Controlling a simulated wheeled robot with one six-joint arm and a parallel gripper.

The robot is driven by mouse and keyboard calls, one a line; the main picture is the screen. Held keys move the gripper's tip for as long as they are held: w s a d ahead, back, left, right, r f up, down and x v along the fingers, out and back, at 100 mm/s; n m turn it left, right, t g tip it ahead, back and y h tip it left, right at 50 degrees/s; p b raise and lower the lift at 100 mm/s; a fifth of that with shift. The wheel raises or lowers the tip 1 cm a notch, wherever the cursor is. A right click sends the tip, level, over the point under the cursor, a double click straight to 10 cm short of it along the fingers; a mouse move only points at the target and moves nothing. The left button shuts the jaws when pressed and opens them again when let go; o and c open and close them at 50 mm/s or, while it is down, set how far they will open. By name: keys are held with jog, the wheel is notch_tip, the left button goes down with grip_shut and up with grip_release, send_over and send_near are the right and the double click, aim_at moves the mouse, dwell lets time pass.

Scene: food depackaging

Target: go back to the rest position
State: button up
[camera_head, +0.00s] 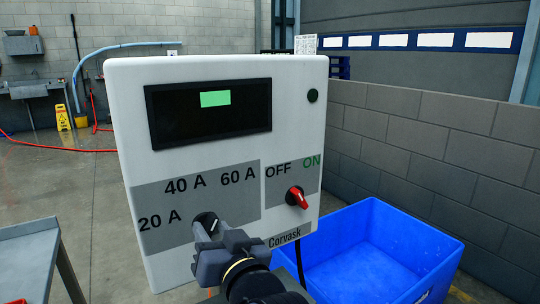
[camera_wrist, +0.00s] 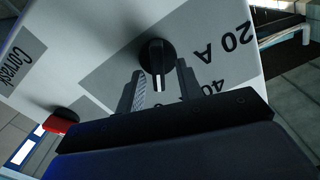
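My gripper (camera_head: 208,230) is at the front of a white control box (camera_head: 225,150), low on its panel, by the black dial (camera_head: 206,218). In the wrist view, my gripper (camera_wrist: 160,72) has its two fingers apart, one on each side of the dial (camera_wrist: 157,55), with visible gaps. The white mark on the dial points down in that view, left of the partly hidden 40 A label. The red OFF/ON switch (camera_head: 296,197) is to the right in the head view and also shows in the wrist view (camera_wrist: 61,121). The display (camera_head: 210,110) has a lit green patch.
A blue crate (camera_head: 440,270), empty as far as I see, stands right of the box by a grey block wall (camera_head: 440,150). A grey metal table (camera_head: 30,245) is at the lower left. A sink (camera_head: 35,88) and yellow floor sign (camera_head: 62,117) are far back left.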

jog(key=n+p, duration=0.2)
jog(key=shift+a+r+n, duration=0.1)
jog(key=shift+r+n, duration=0.1)
jog(key=shift+n, duration=0.2)
jog(key=shift+f+n+p, duration=0.1)
jog(key=shift+n+p, duration=0.45)
jog(key=shift+n, duration=0.05)
jog(key=shift+s+f, duration=0.1)
jog(key=shift+f, duration=0.05)
